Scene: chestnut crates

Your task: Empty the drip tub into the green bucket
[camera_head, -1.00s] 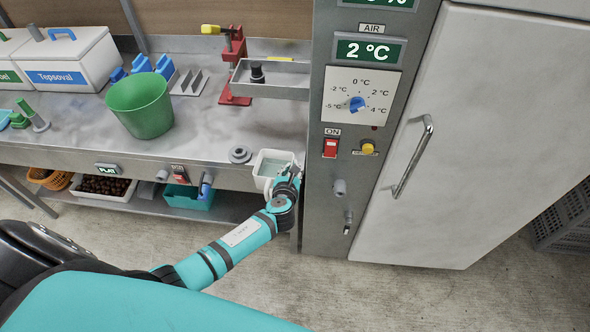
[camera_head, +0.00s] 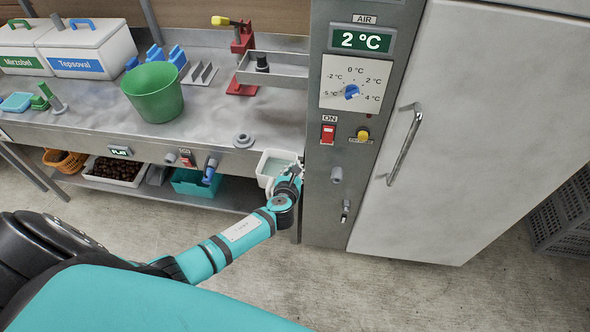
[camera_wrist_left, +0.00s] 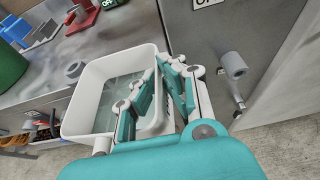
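The white drip tub (camera_head: 262,168) is at the bench's front edge beside the grey cabinet, with pale, clear liquid in it. In the left wrist view the tub (camera_wrist_left: 75,118) fills the middle and looks roughly level. My left gripper (camera_head: 291,172) is shut on its near right side; in the left wrist view the gripper's fingers (camera_wrist_left: 160,85) close at that side, and the exact grip point is partly hidden. The green bucket (camera_head: 155,97) stands upright on the bench, to the left and farther back. Its edge shows in the left wrist view (camera_wrist_left: 10,68). My right gripper is not in view.
The cabinet (camera_head: 325,210) with knobs and a pipe stub (camera_head: 337,174) stands close right of the tub. A grey ring (camera_head: 243,140) lies on the bench between bucket and tub.

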